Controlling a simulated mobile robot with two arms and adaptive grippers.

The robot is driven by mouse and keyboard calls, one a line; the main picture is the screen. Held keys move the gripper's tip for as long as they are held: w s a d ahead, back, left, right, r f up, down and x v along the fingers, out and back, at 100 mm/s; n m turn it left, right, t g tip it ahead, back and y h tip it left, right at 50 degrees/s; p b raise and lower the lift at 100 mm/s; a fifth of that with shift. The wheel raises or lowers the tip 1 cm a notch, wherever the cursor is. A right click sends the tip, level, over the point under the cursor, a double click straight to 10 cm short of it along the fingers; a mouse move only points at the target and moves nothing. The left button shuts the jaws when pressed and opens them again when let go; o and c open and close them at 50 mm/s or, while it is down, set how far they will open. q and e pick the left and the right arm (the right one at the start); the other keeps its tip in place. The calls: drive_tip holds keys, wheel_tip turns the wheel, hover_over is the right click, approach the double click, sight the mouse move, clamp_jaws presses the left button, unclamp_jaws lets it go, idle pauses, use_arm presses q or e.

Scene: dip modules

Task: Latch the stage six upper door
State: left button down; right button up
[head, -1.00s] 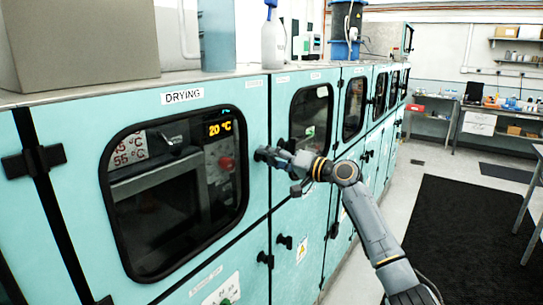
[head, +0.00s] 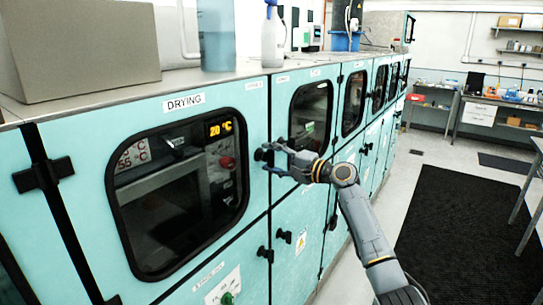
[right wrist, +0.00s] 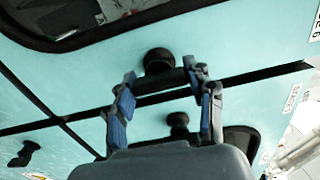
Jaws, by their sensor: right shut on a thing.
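The upper door (head: 255,190) of the drying stage is turquoise, with a large dark window, and sits flush in the cabinet front. Its black latch (head: 261,155) is at the right edge; the round pivot (right wrist: 158,60) and handle (right wrist: 160,86) show in the right wrist view. My right gripper (head: 273,158) is shut on the latch handle, one finger above and one below in the head view. The right wrist view shows its blue-padded fingers (right wrist: 165,103) at the handle's two ends. The fingers partly hide the latch. My left gripper is not in view.
Lower doors with black latches (head: 284,236) lie below. More windowed upper doors (head: 311,117) continue right. A spray bottle (head: 273,40) and grey box (head: 80,50) stand on top.

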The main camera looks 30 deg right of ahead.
drive_tip(key=shift+d+r, duration=0.1)
idle(0.4)
drive_tip(key=o, duration=1.2)
drive_tip(key=shift+s+d, duration=0.1)
drive_tip(key=shift+s, duration=0.2)
drive_tip(key=v, duration=1.1)
drive_tip(key=shift+s, duration=0.2)
